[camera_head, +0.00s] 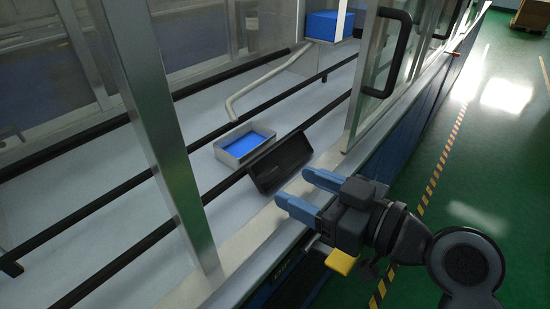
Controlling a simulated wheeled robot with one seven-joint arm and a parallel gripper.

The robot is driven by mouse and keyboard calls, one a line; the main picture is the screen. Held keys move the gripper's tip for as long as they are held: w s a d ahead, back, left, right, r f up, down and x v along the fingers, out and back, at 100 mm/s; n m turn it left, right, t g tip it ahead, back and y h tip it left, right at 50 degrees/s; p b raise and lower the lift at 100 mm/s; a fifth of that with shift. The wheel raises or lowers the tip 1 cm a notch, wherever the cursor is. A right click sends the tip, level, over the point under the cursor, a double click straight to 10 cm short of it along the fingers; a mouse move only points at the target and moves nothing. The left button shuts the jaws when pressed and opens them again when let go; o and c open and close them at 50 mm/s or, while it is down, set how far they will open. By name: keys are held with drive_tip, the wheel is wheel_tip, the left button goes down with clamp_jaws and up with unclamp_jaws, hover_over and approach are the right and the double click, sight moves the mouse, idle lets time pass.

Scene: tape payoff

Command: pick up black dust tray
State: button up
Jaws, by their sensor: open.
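The black dust tray (280,163) is a dark rectangular open box in the middle of the head view. It appears tilted, leaning by the black rail near the machine's front edge. My gripper (292,189) has two blue fingers, spread apart and empty. The fingers point left into the opening of the machine, just below and right of the tray. They look apart from the tray, though the exact gap is hard to judge. The tray's underside and its contact with the surface are hidden.
A grey box with a blue inside (244,146) sits just behind the tray. Black rails (230,184) cross the pale machine bed. A metal post (165,140) stands left, and a glass door with a black handle (391,50) stands right. A blue bin (330,25) is at the back.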

sight(273, 178)
drive_tip(key=x, duration=0.6)
drive_tip(key=shift+w+a+p, duration=0.15)
drive_tip(key=shift+a+p, duration=0.05)
drive_tip(key=shift+p, duration=0.15)
drive_tip(key=shift+c, duration=0.3)
clamp_jaws()
